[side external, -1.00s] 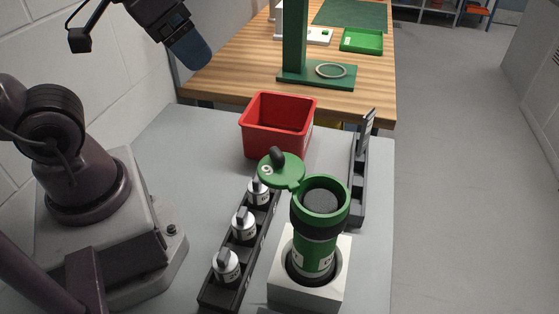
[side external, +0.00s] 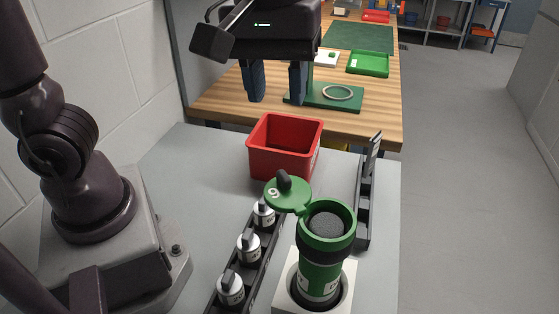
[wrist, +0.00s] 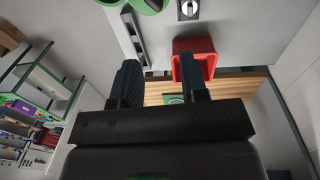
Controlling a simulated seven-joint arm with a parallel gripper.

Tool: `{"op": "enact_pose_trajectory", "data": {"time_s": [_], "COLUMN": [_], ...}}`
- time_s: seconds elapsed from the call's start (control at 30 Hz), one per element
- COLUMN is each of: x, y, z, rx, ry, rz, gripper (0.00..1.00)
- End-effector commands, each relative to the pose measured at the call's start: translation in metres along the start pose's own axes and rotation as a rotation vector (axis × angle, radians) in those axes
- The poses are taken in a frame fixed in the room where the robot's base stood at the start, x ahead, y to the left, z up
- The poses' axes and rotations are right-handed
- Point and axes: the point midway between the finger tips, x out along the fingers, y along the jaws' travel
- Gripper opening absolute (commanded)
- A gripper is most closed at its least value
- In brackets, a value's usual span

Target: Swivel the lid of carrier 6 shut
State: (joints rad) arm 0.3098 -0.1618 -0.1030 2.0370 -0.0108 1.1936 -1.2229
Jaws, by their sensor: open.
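The green carrier (side external: 319,270) stands upright in a white square holder (side external: 346,291) at the front of the grey table. Its round green lid (side external: 291,200), with a dark knob and a white numeral, is swung out to the left of the open mouth; the dark grey inside shows. A green part of the carrier (wrist: 148,5) is cut off at the top edge of the wrist view. My gripper (side external: 277,98) is open and empty, high above and behind the red bin, apart from the carrier and lid. Its two fingers also show in the wrist view (wrist: 162,82).
A red bin (side external: 284,151) stands behind the lid. A black rack (side external: 240,281) with several silver knobbed pieces (side external: 249,247) lies left of the carrier, and a dark narrow holder (side external: 364,215) lies right. A wooden table behind holds a green stand (side external: 317,101) and green tray (side external: 368,63).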

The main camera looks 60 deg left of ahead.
Motion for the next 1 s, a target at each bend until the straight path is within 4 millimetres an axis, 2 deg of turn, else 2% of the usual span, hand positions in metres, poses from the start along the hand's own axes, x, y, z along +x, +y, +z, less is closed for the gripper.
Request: {"op": "enact_pose_trajectory", "data": {"time_s": [0.07,0.2,0.3,0.47,0.67,1.0], "x": [-0.004,-0.014,-0.015,-0.013,0.013,0.083], "y": [0.008,0.010,0.008,0.006,0.003,-0.001], "z": [0.004,0.005,0.005,0.006,0.007,0.009], "rx": [-0.183,-0.482,-0.619,-0.707,-0.711,-0.709], "ry": [-0.012,-0.012,-0.009,-0.006,-0.006,-0.006], "rz": [-0.027,-0.049,-0.067,-0.076,-0.080,-0.080], "gripper": [0.40,0.40,0.40,0.40,0.40,0.40]}}
